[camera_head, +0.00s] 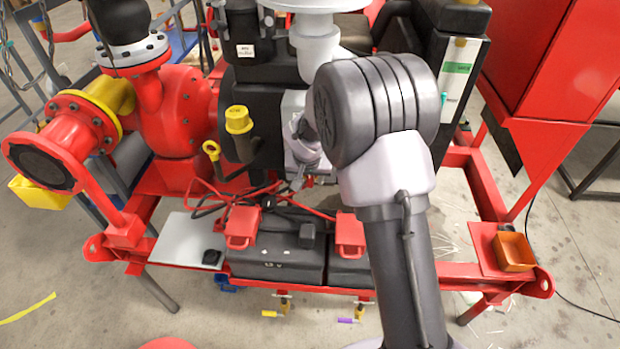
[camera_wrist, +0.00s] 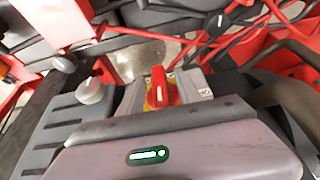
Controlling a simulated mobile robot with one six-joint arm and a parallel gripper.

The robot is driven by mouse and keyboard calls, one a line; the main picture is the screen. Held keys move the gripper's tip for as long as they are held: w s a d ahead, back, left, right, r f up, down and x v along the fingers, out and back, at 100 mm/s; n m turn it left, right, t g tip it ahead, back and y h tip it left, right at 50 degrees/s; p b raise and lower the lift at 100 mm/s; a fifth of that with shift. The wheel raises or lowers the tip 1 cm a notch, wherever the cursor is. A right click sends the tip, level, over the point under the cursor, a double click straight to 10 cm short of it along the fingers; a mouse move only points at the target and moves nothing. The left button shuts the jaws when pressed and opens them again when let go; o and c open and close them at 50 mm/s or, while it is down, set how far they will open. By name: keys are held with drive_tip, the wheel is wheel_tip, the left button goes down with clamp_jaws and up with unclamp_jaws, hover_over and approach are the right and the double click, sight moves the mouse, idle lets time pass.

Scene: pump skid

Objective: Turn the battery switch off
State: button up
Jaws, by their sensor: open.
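The battery switch (camera_wrist: 161,88) shows in the wrist view as a red handle on a yellow backing, on a small grey housing. The handle points roughly up and down the picture. My gripper (camera_wrist: 160,118) is open, and its grey body with a green light fills the bottom of the wrist view, just below the switch. Its fingertips are not clearly seen, and I cannot tell whether they touch the handle. In the head view my gripper (camera_head: 304,150) is by the engine's front, partly behind my arm. I cannot make out the switch there.
Two black batteries (camera_head: 275,258) with red terminal covers sit below on the red skid frame. Red and black cables (camera_head: 225,195) run near my gripper. A yellow cap (camera_head: 238,120) stands to the left. A grey knob (camera_wrist: 90,91) is left of the switch.

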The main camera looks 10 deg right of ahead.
drive_tip(key=shift+r, duration=0.1)
clamp_jaws()
